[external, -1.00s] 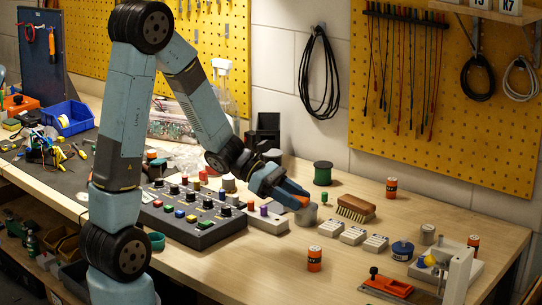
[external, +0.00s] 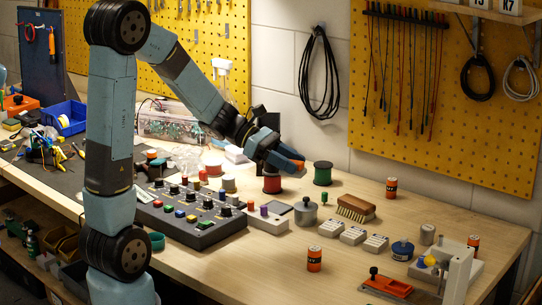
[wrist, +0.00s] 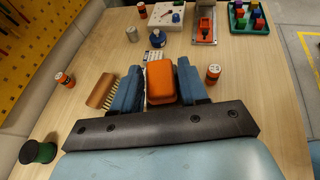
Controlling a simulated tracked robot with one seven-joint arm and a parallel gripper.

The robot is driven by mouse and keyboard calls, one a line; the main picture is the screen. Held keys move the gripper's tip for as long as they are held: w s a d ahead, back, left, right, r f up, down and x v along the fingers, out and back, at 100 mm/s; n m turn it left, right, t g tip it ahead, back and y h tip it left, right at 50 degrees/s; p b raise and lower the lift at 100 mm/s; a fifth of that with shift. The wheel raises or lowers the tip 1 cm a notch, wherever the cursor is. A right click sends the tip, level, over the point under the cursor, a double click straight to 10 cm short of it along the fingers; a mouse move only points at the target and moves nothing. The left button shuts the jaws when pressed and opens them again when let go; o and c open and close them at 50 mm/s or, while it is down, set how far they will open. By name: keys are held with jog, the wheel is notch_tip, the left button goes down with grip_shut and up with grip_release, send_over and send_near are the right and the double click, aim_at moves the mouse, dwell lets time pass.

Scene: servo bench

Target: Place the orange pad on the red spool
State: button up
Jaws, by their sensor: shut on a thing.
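My gripper (external: 283,160) is at the back middle of the bench. It is shut on the orange pad (wrist: 160,82), which sits between the two blue fingers in the wrist view. In the external view only a small orange part of the pad (external: 298,164) shows past the fingers. The red spool (external: 272,183) stands upright on the bench below and slightly left of the fingertips. My gripper partly covers its top, and I cannot tell whether anything touches it. The red spool is not seen in the wrist view.
A green spool (external: 322,173) stands just right of my gripper. A brush (external: 356,208), a grey lidded pot (external: 305,212) and a button console (external: 200,215) are nearby. Orange-black cylinders (external: 314,259) stand about.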

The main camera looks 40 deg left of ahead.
jog(key=w+a+n+t+y, duration=0.1)
jog(key=w+a+n+t, duration=0.15)
jog(key=a, duration=0.75)
jog(key=w+a+n+t, duration=0.1)
jog(key=w+a, duration=0.3)
jog(key=a, duration=0.6)
jog(key=s+a+f+n+t+y, duration=0.1)
jog(key=s+a+n+t+y, duration=0.1)
jog(key=a, duration=1.8)
send_over(210, 161)
jog(key=s, duration=0.1)
jog(key=f, duration=0.8)
jog(key=shift+s+d+f, duration=0.1)
jog(key=shift+d+f, duration=0.25)
jog(key=shift+d, duration=0.05)
jog(key=shift+w+a+f+y, duration=0.15)
jog(key=shift+w+f+y, duration=0.15)
jog(key=shift+w+f, duration=0.15)
notch_tip(210, 161, down, 4)
jog(key=shift+w+r, duration=0.1)
jog(key=shift+r, duration=0.15)
